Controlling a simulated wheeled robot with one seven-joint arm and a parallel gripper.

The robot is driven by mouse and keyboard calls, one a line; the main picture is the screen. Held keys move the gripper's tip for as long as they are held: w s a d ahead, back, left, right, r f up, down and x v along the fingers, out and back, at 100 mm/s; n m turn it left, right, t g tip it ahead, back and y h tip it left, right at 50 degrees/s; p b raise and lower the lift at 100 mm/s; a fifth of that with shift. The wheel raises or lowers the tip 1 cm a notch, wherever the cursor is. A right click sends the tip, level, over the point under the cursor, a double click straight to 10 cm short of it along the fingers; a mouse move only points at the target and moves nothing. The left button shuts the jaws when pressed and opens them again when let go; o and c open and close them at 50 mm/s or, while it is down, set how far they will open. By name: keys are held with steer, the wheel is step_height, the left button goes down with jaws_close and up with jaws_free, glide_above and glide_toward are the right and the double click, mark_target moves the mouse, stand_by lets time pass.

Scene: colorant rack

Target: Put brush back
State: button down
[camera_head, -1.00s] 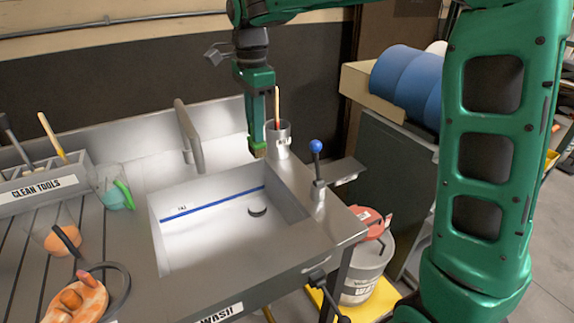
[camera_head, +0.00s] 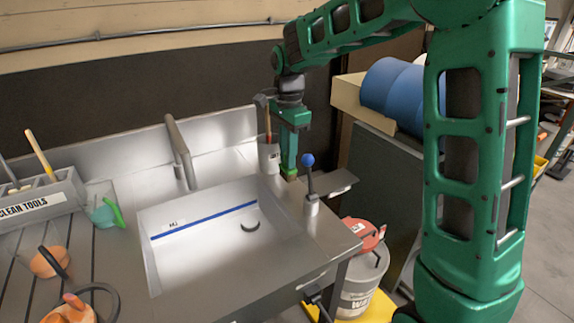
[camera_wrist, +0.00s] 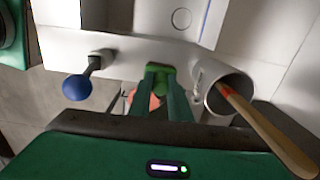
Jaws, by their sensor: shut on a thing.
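A brush with a wooden handle (camera_head: 267,122) stands upright in a metal cup (camera_head: 269,160) at the sink's back right corner. In the wrist view the brush (camera_wrist: 265,128) leans out of the cup (camera_wrist: 219,106), to the right of my fingers. My gripper (camera_head: 288,172) points down just right of the cup, apart from the brush. In the wrist view my gripper (camera_wrist: 160,72) has its fingertips close together around something small and green that I cannot make out clearly. The clean tools rack (camera_head: 40,207) is at the left and holds a yellow-handled tool (camera_head: 40,152).
The sink basin (camera_head: 200,240) lies in front of the cup. A blue-knobbed lever (camera_head: 308,160) stands close right of my gripper, and a tap (camera_head: 181,150) stands left of the cup. A waste bin (camera_head: 358,285) with a red lid is below right.

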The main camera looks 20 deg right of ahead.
steer(key=shift+f, duration=1.55)
steer(key=c, duration=1.6)
jaws_free()
steer(key=shift+f, duration=0.1)
steer(key=shift+c, duration=0.2)
step_height(320, 180, up, 12)
steer(key=shift+r, duration=0.15)
steer(key=s+d+f+n, duration=0.3)
steer(key=s+d, duration=0.5)
steer(key=s, duration=0.4)
steer(key=s+d+f+n, duration=0.25)
steer(key=s+d, duration=0.55)
steer(key=s, duration=0.5)
steer(key=s+d+f+n, duration=0.1)
steer(key=s+f+n, duration=0.2)
steer(key=s, duration=0.7)
step_height(320, 180, down, 2)
steer(key=shift+s+d+f+n, duration=0.1)
steer(key=shift+s+d+n, duration=0.1)
steer(key=shift+n, duration=0.15)
